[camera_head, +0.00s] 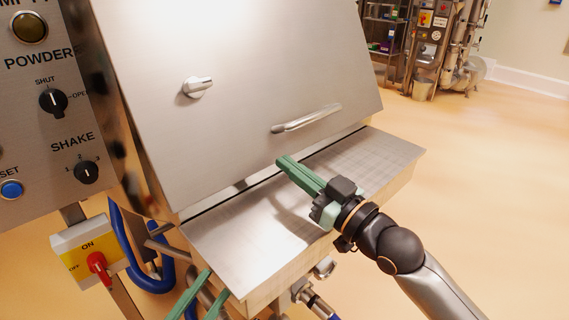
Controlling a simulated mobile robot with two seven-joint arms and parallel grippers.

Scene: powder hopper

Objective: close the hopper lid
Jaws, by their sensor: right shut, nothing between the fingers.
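The hopper lid (240,95) is a large, sloping steel panel with a bar handle (307,118) and a small turn knob (198,87). Its lower edge stands just above the flat steel ledge (250,240), and a narrow gap shows between them. My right gripper (281,162) is shut and empty, its green fingers over the ledge with tips close to the lid's lower edge, below the handle. I cannot tell if they touch the lid. My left gripper (217,281) is at the bottom, in front of the ledge's near corner, with its green fingers apart; the rest is cut off.
A control panel (40,120) with knobs and buttons stands at the left. Below it are a yellow switch box (88,252) with a red knob and a blue hose loop (135,262). The floor at the right is clear; shelving (384,35) stands far behind.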

